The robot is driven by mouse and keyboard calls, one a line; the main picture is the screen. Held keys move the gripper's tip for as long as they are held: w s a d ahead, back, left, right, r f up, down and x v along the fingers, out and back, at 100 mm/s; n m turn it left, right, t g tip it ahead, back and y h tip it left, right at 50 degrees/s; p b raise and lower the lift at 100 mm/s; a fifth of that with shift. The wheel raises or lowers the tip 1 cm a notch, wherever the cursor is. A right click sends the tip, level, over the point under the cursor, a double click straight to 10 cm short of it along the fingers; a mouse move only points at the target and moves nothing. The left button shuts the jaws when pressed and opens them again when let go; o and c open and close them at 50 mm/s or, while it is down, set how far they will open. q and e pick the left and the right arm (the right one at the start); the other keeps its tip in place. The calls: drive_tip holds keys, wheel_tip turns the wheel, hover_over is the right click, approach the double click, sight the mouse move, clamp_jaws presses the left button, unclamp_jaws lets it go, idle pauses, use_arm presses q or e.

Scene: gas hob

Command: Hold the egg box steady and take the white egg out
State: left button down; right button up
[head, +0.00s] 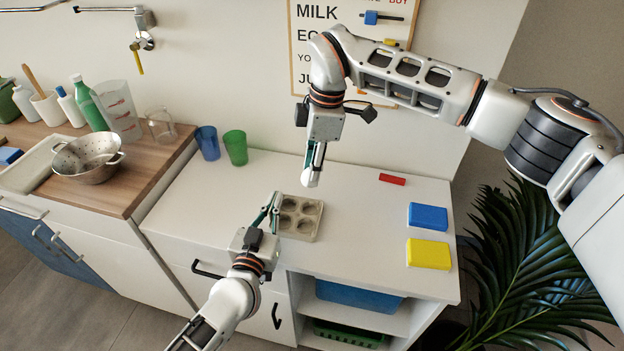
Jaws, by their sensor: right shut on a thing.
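The egg box (299,219) is a small grey-beige tray with several round hollows, flat on the white counter. No egg is clearly visible in its hollows. My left gripper (271,207) is at the box's left edge, fingers pointing away from me; whether they grip the box wall is too small to tell. My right gripper (314,172) points down above and behind the box, clear of it. It is shut on the white egg (310,179), which shows as a small pale shape at the fingertips, partly hidden by them.
A blue cup (207,142) and a green cup (235,147) stand behind left. A red block (392,179), a blue box (428,217) and a yellow box (428,254) lie to the right. A metal colander (88,158) sits on the wooden worktop. The counter around the egg box is clear.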

idle(0.3)
use_arm(q)
drive_tip(key=c, duration=2.2)
unclamp_jaws()
drive_tip(key=s, duration=0.4)
drive_tip(key=s+a, duration=0.1)
drive_tip(key=s, duration=0.6)
drive_tip(key=shift+s+a, duration=0.4)
